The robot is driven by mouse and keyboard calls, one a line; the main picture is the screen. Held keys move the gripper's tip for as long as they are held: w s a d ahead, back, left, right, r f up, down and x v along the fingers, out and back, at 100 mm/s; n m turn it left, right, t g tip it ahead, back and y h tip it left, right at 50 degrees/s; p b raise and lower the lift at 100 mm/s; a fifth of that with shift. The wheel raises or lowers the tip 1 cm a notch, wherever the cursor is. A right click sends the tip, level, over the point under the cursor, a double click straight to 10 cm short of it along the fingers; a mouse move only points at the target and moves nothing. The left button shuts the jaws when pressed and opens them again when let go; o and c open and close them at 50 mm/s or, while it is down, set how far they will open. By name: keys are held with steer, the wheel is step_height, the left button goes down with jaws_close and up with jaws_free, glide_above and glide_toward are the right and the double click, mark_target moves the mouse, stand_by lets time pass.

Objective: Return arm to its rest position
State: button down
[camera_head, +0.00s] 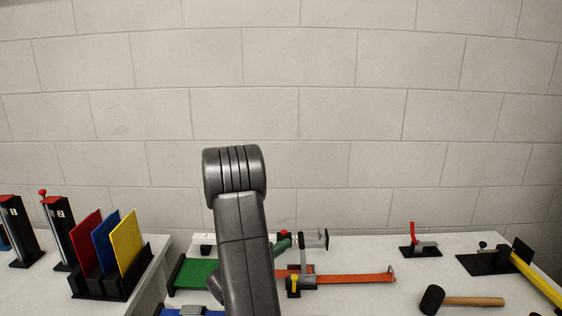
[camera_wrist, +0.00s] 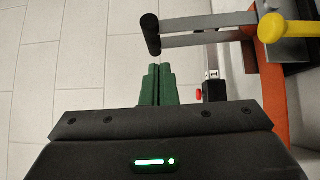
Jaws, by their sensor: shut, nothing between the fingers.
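My gripper (camera_wrist: 158,84) shows in the wrist view with its two green fingers together and nothing between them. Its dark body with a lit green bar fills the bottom of that view. To the right of the fingers are metal bars with a black-ended grip (camera_wrist: 150,34) and a yellow knob (camera_wrist: 272,28). I cannot tell whether the fingers touch anything.
In the head view, an orange bar (camera_head: 350,278), green plate (camera_head: 196,273), red-handled clamp (camera_head: 412,240) and mallet (camera_head: 460,300) lie on the right table. Coloured panels (camera_head: 127,240) stand in a black rack on the left table. A block wall (camera_head: 400,120) stands behind.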

steer(key=s+a+m+g+h+b, duration=0.2)
steer(key=a+b, duration=0.4)
steer(key=a, duration=0.5)
steer(key=shift+s+a+r+m+g+h+b, duration=0.15)
steer(key=shift+s+a+m+g+h+b, duration=0.2)
steer(key=shift+s, duration=0.55)
steer(key=shift+d, duration=0.1)
